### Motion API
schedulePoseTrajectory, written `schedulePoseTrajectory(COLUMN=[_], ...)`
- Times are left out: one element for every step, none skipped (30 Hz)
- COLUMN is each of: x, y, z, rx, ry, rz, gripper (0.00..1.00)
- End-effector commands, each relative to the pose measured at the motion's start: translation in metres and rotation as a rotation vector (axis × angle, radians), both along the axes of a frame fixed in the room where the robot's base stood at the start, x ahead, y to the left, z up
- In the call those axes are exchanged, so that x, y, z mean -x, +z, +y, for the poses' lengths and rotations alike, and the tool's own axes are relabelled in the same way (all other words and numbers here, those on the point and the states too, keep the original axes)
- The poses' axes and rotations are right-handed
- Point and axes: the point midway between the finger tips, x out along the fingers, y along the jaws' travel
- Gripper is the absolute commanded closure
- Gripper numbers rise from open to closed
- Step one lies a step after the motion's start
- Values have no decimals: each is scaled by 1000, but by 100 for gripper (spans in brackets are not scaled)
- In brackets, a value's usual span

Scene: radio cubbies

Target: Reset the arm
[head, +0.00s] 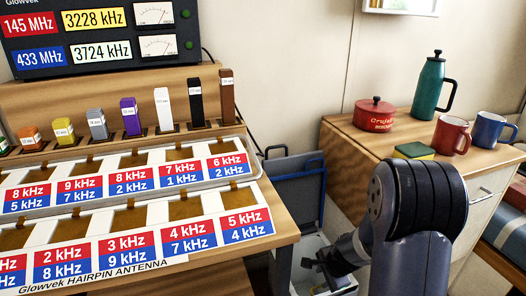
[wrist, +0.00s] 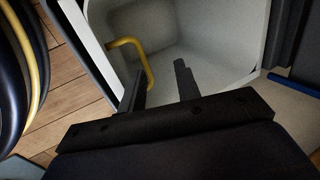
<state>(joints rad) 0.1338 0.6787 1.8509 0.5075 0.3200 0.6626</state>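My gripper (head: 322,268) is low beside the desk, over a pale bin (head: 297,247). The wrist view shows its two dark fingers (wrist: 160,82) apart with nothing between them. They point into the pale bin (wrist: 205,35). My arm is bent down in front of the wooden cabinet. Part of the bin is hidden by my arm and gripper.
A yellow curved bar (wrist: 133,48) is at the bin's left side. The desk holds labelled cubbies (head: 130,215), several coloured blocks (head: 130,115) and a radio (head: 95,40). The cabinet (head: 360,150) carries a red pot (head: 375,115), green flask (head: 429,88), two mugs (head: 451,136) and a sponge (head: 413,151).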

Motion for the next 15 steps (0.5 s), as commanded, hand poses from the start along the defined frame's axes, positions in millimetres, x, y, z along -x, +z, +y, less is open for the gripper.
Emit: schedulePoseTrajectory(x=[1, 1, 1, 1, 1, 1, 1, 1, 1, 1, 1, 1, 1, 1, 1], y=[12, 15, 20, 23, 26, 31, 34, 37, 42, 45, 49, 53, 56, 59, 64], z=[0, 0, 0, 0, 0, 0, 0, 0, 0, 0, 0, 0, 0, 0, 0], rx=[0, 0, 0, 0, 0, 0, 0, 0, 0, 0, 0, 0, 0, -1, -1], ry=[0, 0, 0, 0, 0, 0, 0, 0, 0, 0, 0, 0, 0, -1, -1], rz=[2, 2, 3, 3, 3, 2, 2, 2, 2, 2, 2, 2, 2, 2, 2], gripper=[68, 68, 68, 68, 68, 68, 68, 68, 68, 68, 68, 68, 68, 68, 68])
